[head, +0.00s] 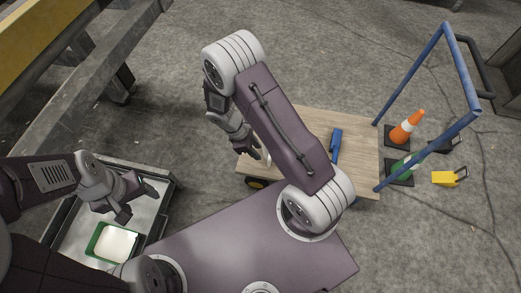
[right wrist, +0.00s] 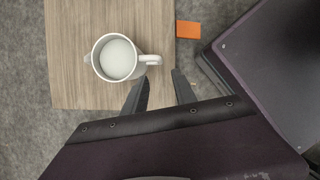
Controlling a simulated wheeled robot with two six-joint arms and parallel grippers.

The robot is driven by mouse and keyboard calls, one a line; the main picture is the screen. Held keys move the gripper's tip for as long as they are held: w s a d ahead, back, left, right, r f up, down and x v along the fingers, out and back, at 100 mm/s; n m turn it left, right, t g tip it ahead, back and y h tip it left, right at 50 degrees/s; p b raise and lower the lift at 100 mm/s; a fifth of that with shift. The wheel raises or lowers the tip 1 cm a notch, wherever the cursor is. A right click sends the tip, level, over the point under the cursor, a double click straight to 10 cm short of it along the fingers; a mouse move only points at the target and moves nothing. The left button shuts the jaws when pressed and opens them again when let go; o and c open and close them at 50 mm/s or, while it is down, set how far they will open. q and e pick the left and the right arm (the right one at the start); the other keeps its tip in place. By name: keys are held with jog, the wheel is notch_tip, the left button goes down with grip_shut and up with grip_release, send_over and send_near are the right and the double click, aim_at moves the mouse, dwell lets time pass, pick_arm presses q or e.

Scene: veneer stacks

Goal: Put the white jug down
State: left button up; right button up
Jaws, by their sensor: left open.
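The white jug (right wrist: 96,66) stands upright on the wooden deck (right wrist: 70,30) in the right wrist view, seen from above, its inside pale. Its handle (right wrist: 151,60) points right. My right gripper (right wrist: 162,80) is open, its two fingers apart, with the tips just below the handle in the picture and nothing between them. In the head view my right gripper (head: 256,152) is over the deck's left end, and the jug is mostly hidden there. My left gripper (head: 136,201) is open and empty above the metal tray (head: 73,236) at the lower left.
A green container (head: 98,240) with a white inside sits in the tray. Orange (head: 406,127) and green cones and a yellow object (head: 444,178) stand at right.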

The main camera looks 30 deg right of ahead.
jog(key=s+a+r+m+t+y, duration=0.1)
jog(key=s+r+m+y, duration=0.1)
jog(key=r+m, duration=0.4)
jog(key=s+a+r+m+t+y, duration=0.1)
jog(key=s+r+m, duration=0.3)
jog(key=r, duration=0.5)
jog(key=m+t+y, duration=0.1)
jog(key=m, duration=0.1)
jog(key=shift+s+r+m, duration=0.15)
jog(key=shift+s+m, duration=0.15)
jog(key=shift+r, duration=0.15)
